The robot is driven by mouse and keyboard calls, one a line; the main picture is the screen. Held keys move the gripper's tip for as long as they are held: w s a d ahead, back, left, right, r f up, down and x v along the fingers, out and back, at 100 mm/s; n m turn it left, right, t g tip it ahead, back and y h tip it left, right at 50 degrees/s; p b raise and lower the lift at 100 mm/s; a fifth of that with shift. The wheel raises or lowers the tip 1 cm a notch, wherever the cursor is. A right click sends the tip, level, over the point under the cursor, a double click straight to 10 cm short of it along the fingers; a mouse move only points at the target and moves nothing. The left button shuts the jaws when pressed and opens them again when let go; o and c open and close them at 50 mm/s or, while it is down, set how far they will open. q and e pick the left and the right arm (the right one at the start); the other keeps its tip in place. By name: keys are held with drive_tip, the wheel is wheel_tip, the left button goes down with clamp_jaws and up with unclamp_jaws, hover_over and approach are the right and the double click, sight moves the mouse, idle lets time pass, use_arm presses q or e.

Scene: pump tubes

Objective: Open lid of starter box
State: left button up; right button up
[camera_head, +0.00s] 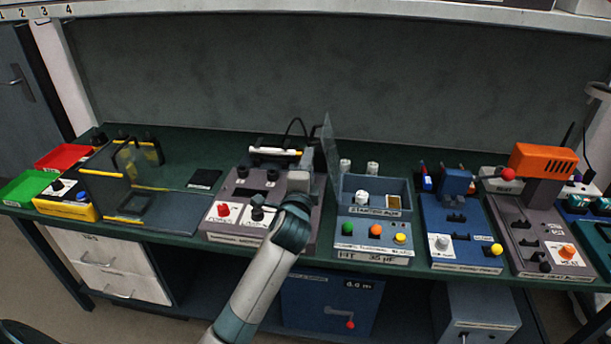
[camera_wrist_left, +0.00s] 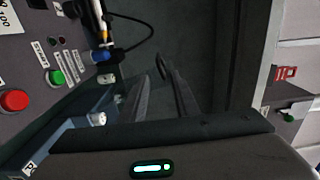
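The starter box (camera_head: 375,232) is a grey-blue box with green, orange and yellow buttons along its front, right of the middle of the bench. Its lid (camera_head: 331,158) stands up, nearly vertical, at the box's left edge, so the compartments show from above. My left gripper (camera_head: 305,160) is just left of the raised lid, close to it; I cannot tell whether they touch. In the left wrist view, dark fingers (camera_wrist_left: 156,70) reach up from my gripper body, and the blue-grey box wall (camera_wrist_left: 75,113) shows on the left. My right gripper is out of view.
A grey device (camera_head: 225,225) with a red button stands under my left arm. A blue device (camera_head: 460,230) and a grey one with an orange top (camera_head: 543,163) stand to the right. Red (camera_head: 64,157) and green (camera_head: 28,188) trays lie far left.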

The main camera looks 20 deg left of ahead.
use_arm(q)
drive_tip(key=shift+v, duration=1.7)
